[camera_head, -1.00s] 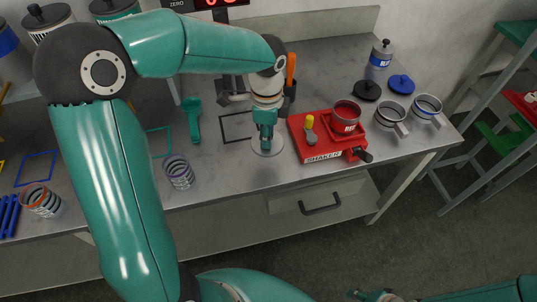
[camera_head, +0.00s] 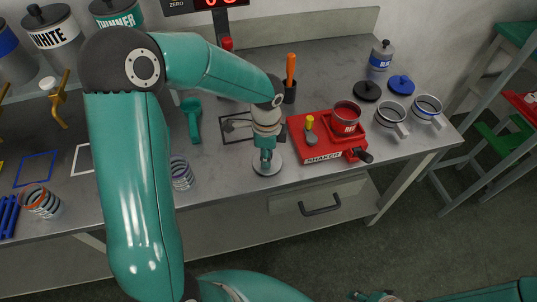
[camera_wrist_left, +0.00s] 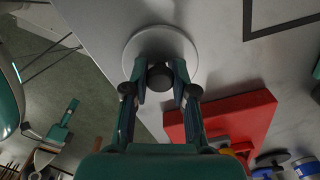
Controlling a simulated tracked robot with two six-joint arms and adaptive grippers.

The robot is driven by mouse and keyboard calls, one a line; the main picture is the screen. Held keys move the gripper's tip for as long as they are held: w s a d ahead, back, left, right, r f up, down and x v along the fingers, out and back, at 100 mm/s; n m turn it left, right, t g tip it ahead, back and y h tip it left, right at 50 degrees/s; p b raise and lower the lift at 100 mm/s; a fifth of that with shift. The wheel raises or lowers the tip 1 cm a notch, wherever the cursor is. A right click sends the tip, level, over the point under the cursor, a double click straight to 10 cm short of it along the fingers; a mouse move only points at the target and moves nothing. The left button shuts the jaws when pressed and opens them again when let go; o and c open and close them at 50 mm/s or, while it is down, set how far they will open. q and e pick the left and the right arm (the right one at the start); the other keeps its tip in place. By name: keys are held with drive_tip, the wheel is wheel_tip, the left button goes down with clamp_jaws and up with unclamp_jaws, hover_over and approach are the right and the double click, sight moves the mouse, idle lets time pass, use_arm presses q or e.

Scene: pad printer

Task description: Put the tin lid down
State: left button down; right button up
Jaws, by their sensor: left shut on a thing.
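The tin lid (camera_head: 268,168) is a pale grey disc at the table's front edge, left of the red shaker. In the left wrist view the lid (camera_wrist_left: 187,47) has a dark round knob in its middle. My left gripper (camera_wrist_left: 159,84) points down over the lid, its fingers closed on either side of the knob. It shows in the head view (camera_head: 266,154) directly above the disc. I cannot tell whether the lid touches the table. A part of my right gripper (camera_head: 375,296) shows at the bottom edge; its fingers are unclear.
The red shaker (camera_head: 321,150) stands close to the right. Grey mugs (camera_head: 390,118), a black lid (camera_head: 367,91) and a blue lid (camera_head: 401,84) are farther right. A black square outline (camera_head: 231,141) lies behind the lid. A striped tin (camera_head: 181,174) stands left.

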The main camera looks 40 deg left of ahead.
use_arm(q)
drive_tip(key=c, duration=0.9)
unclamp_jaws()
drive_tip(key=shift+c, duration=0.2)
wheel_tip(320, 180, up, 12)
drive_tip(key=shift+p, duration=0.4)
